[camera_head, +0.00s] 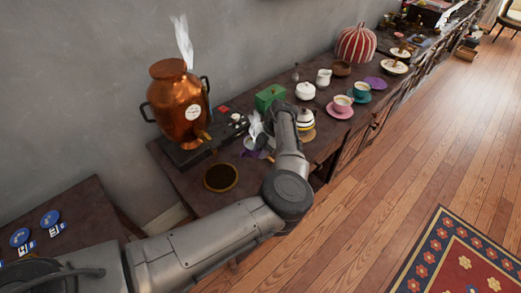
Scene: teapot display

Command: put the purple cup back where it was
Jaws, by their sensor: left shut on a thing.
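My left arm comes in from the left and bends over the sideboard. My left gripper (269,143) points down at its left part and is shut on the purple cup (249,153), of which only a small purple and pale part shows beside the fingers. Steam rises just above it. The fingers are small and partly hidden by my wrist. An empty purple saucer (375,82) lies farther right on the sideboard, behind the teal cup. My right gripper is out of view.
A copper urn (180,101) stands left of my gripper, with a round dark gold-rimmed mat (220,177) in front. A green box (270,97), striped pot (305,120), white pot (305,91), pink-saucer cup (342,103), teal cup (361,90) and creamer (323,77) stand to the right.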

